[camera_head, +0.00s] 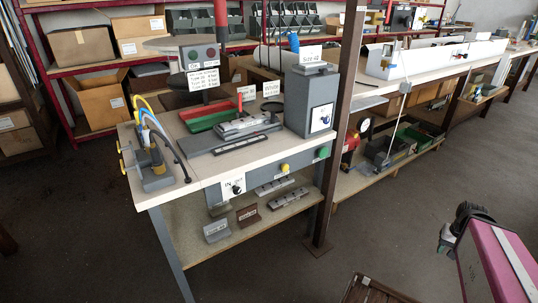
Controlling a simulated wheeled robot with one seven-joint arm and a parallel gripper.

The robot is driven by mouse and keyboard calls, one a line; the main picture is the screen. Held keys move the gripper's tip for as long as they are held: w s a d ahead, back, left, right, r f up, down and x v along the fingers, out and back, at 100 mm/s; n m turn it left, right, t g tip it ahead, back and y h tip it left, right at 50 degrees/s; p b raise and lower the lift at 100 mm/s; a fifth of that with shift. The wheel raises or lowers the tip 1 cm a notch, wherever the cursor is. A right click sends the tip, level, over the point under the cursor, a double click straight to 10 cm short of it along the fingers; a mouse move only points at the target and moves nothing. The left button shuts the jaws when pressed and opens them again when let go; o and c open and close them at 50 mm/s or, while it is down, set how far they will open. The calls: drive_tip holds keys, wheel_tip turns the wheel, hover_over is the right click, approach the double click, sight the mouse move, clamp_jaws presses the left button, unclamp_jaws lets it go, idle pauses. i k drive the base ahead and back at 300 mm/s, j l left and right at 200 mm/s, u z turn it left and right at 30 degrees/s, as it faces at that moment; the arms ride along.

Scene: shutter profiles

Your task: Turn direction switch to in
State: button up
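A white plate (226,187) marked "IN" is on the front face of the workbench, near its left corner. A small dark knob (238,189) sits on it, which looks like the direction switch; which way it points is too small to tell. My arm shows at the lower right, with a magenta link and a dark end part (470,214). It is well to the right of the bench and apart from the switch. The gripper's fingers cannot be made out clearly, and nothing is seen held.
The bench (150,196) carries a grey box (308,100) marked "Size 42", a green tray (208,118) and a clamp with hoses (155,165). Yellow (285,168) and green (323,153) buttons are right of the switch. A brown post (335,140) stands at the bench's right. The floor between bench and arm is mostly clear; a dark slatted object (375,290) lies at the bottom.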

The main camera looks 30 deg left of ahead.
sight(236, 191)
drive_tip(key=j+u, duration=0.1)
drive_tip(key=u, duration=1.25)
drive_tip(key=j+u, duration=0.4)
drive_tip(key=j, duration=0.25)
